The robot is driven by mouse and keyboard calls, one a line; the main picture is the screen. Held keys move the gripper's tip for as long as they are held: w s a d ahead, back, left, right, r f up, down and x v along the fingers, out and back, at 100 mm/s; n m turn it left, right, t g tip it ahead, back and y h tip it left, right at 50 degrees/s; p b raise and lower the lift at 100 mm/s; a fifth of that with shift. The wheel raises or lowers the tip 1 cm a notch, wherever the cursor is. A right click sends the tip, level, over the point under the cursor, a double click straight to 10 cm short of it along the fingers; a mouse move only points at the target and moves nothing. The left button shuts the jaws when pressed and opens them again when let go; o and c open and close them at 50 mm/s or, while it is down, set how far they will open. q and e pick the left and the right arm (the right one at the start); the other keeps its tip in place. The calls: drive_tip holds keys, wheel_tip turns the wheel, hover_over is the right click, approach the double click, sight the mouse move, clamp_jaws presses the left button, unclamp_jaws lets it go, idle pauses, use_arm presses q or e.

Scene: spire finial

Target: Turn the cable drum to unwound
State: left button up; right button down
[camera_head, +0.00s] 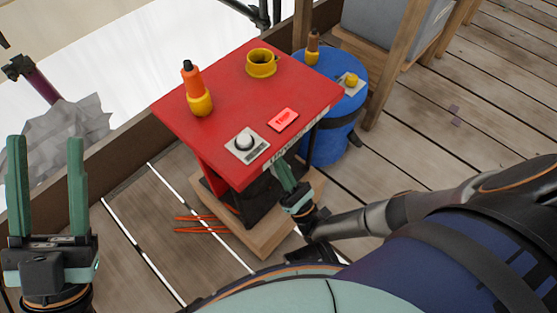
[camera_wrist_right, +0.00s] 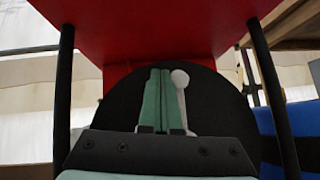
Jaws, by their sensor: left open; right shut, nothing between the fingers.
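The cable drum (camera_wrist_right: 120,100) shows in the right wrist view as a dark round disc under the red top. A pale grey handle with a round knob (camera_wrist_right: 180,78) stands upright on its face. My right gripper (camera_wrist_right: 160,72) is shut and empty, with its green fingers just left of the handle in the picture. Whether they touch it I cannot tell. In the head view my right gripper (camera_head: 282,168) is at the front edge of the red table, which mostly hides the drum. My left gripper (camera_head: 46,142) is open and empty at the far left, away from the table.
A blue barrel (camera_head: 325,140) stands behind right. Orange rods (camera_head: 200,224) lie on the planks. Dark posts flank the drum.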

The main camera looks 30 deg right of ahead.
drive_tip(key=shift+a+n+y, duration=0.1)
drive_tip(key=shift+n+y, duration=0.2)
drive_tip(key=shift+y, duration=0.2)
drive_tip(key=n+g+y, duration=1.3)
drive_tip(key=n+g, duration=0.4)
drive_tip(key=n, duration=1.1)
approach(245, 195)
drive_tip(key=a+r, duration=0.1)
drive_tip(key=w+a+r, duration=0.1)
drive_tip(key=a, duration=0.1)
drive_tip(key=w+a+r, duration=0.1)
drive_tip(key=shift+w+a, duration=0.1)
drive_tip(key=shift+a, duration=0.2)
use_arm(q)
drive_tip(key=shift+s+d+r, duration=0.15)
drive_tip(key=shift+s+d, duration=0.2)
drive_tip(key=shift+s, duration=0.4)
use_arm(e)
drive_tip(key=shift+f, duration=0.35)
drive_tip(key=shift+f, duration=0.1)
use_arm(q)
drive_tip(key=shift+d, duration=0.1)
use_arm(e)
drive_tip(key=shift+d+f, duration=0.1)
drive_tip(key=shift+f, duration=0.05)
drive_tip(key=shift+n+g, duration=0.3)
